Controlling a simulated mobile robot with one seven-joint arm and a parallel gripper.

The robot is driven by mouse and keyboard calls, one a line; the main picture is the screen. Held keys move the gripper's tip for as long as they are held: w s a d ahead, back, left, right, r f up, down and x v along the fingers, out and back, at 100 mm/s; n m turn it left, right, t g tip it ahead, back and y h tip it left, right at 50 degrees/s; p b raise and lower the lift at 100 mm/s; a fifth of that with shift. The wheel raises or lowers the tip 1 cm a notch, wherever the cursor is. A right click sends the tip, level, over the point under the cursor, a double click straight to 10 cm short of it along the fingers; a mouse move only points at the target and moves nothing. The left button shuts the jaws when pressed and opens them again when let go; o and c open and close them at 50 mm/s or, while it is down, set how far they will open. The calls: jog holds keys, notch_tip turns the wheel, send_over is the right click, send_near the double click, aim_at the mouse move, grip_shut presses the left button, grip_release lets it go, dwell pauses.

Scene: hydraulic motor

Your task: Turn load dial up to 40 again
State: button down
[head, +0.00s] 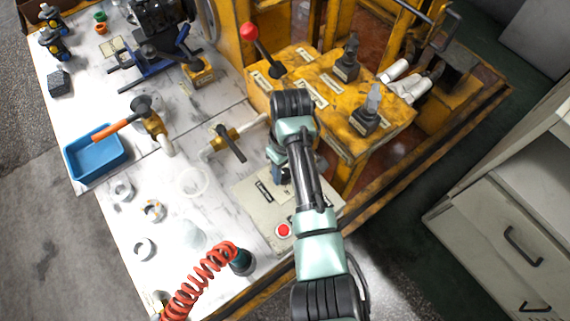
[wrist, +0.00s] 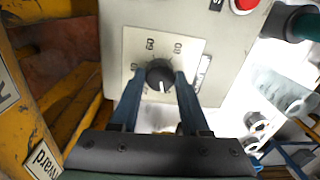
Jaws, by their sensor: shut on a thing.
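The load dial (wrist: 158,71) is a black round knob on a pale scale plate in the wrist view. The plate's marks 60 and 80 show above the knob; a mark at the left is partly hidden by a finger. A white pointer line on the knob faces down in the picture, toward my gripper. My gripper (wrist: 158,79) has its two blue fingers on either side of the knob, shut on it. In the head view, my arm hides the dial, and part of a blue finger (head: 277,172) shows by the grey control box (head: 250,207).
A red button (head: 284,230) sits on the same box; it also shows in the wrist view (wrist: 243,4). A yellow valve block (head: 330,95) with levers stands behind. A coiled red hose (head: 205,275) and a teal connector (head: 242,262) are in front.

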jog(key=m+p, duration=0.1)
jog(key=m, duration=0.1)
jog(key=m+p, duration=0.2)
jog(key=shift+r+m, duration=0.2)
jog(key=shift+m, duration=0.1)
jog(key=m+p, duration=0.3)
jog(key=m, duration=0.2)
jog(key=shift+t, duration=0.3)
jog(key=m+p, duration=0.1)
jog(key=m, duration=0.4)
jog(key=shift+m+p, duration=0.35)
jog(key=shift+m, duration=0.05)
jog(key=m+p, duration=0.1)
jog(key=m, duration=0.4)
jog(key=shift+f, duration=0.1)
jog(key=shift+m, duration=0.3)
jog(key=shift+c, duration=1.9)
grip_release()
jog(key=shift+s, duration=0.1)
notch_tip(320, 180, up, 13)
jog(key=shift+s+d+p, duration=0.15)
jog(key=shift+s+p, duration=0.15)
jog(key=shift+p, duration=0.15)
